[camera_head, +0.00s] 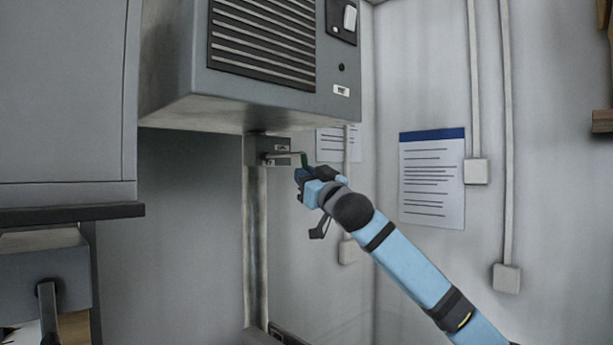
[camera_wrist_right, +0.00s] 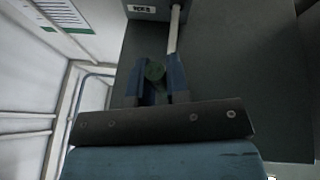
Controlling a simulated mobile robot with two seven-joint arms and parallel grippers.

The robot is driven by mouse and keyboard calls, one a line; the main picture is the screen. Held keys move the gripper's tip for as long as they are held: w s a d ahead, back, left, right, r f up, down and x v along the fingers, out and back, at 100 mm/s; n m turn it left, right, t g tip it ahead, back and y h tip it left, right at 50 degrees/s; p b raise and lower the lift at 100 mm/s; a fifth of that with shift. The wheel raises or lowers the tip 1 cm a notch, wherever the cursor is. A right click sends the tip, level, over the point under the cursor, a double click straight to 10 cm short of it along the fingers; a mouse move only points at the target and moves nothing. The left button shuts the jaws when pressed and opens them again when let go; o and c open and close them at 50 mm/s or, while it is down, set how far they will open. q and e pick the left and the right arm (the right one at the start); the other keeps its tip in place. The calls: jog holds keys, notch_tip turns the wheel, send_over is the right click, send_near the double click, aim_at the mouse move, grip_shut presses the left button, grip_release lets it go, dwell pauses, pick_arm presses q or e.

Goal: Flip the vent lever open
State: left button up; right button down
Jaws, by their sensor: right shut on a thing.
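The vent lever (camera_head: 285,154) is a thin pale rod with a green grip at its end. It comes out of a small grey box (camera_head: 262,147) below the vent unit and reaches right, roughly level. My right gripper (camera_head: 303,172) is at the lever's end, shut on the green grip. In the right wrist view the green grip (camera_wrist_right: 154,71) lies between the blue fingers (camera_wrist_right: 160,84), and the pale rod (camera_wrist_right: 174,30) runs up to the box. The fingers hide part of the grip. My left gripper is not in view.
The grey vent unit (camera_head: 215,85) with its slatted grille (camera_head: 262,40) overhangs close above my right gripper. A vertical post (camera_head: 256,240) stands below the small box. A notice (camera_head: 432,180) and conduits with boxes (camera_head: 476,171) are on the right wall. A grey cabinet (camera_head: 65,95) is at left.

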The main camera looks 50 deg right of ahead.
dwell(0.4)
jog(key=c, duration=1.1)
grip_release()
jog(key=shift+f, duration=0.1)
jog(key=shift+s+a+f+b, duration=0.15)
jog(key=shift+s+f+b, duration=0.15)
jog(key=shift+b, duration=0.1)
jog(key=shift+r+b+v, duration=0.1)
jog(key=shift+b+v, duration=1.4)
jog(key=shift+v, duration=1.75)
jog(key=shift+r+b+v, duration=0.15)
jog(key=shift+b+v, duration=1.3)
jog(key=shift+v, duration=1.75)
jog(key=shift+f, duration=0.1)
